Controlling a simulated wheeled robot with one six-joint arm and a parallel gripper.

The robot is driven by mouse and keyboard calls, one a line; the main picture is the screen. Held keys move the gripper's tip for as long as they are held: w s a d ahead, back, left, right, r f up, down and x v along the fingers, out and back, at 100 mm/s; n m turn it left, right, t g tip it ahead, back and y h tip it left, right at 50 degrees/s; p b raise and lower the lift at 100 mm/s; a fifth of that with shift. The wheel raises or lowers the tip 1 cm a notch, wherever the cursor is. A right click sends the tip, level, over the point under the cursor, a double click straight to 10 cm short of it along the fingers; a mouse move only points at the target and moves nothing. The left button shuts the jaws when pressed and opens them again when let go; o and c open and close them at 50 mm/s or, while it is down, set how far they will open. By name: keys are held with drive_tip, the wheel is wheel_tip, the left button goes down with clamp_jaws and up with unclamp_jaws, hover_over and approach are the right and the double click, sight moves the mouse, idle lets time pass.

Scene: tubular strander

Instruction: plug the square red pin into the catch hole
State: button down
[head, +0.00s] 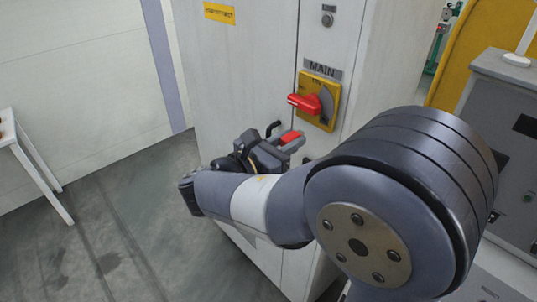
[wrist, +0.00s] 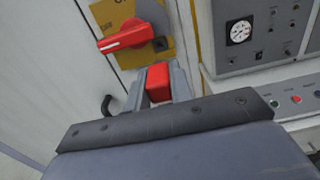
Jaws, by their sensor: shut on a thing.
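The square red pin (head: 290,136) is between the fingers of my gripper (head: 288,143), in front of the grey cabinet below the MAIN switch. In the wrist view the red pin (wrist: 158,79) stands upright between the two grey fingers of my gripper (wrist: 158,88), which is shut on it. Only its upper part shows; the lower part is hidden by the gripper body. I cannot tell whether the pin touches the cabinet.
The red rotary handle (head: 304,102) on its yellow plate (head: 322,92) sits just above my gripper. A dark curved handle (head: 273,128) is close to its left. A grey control panel (wrist: 262,35) stands at right. Open floor (head: 90,235) lies at left.

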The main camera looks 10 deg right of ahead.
drive_tip(key=shift+r+p, duration=0.15)
drive_tip(key=shift+p, duration=0.15)
drive_tip(key=p+x, duration=0.1)
drive_tip(key=x, duration=0.5)
idle(0.5)
drive_tip(key=shift+p+x, duration=0.45)
drive_tip(key=shift+x, duration=0.65)
idle(2.0)
drive_tip(key=c, duration=1.2)
unclamp_jaws()
drive_tip(key=shift+o, duration=0.2)
drive_tip(key=b+v, duration=0.2)
drive_tip(key=v, duration=0.8)
drive_tip(key=shift+s+a+b, duration=0.25)
drive_tip(key=shift+s+b, duration=0.05)
drive_tip(key=shift+b, duration=0.05)
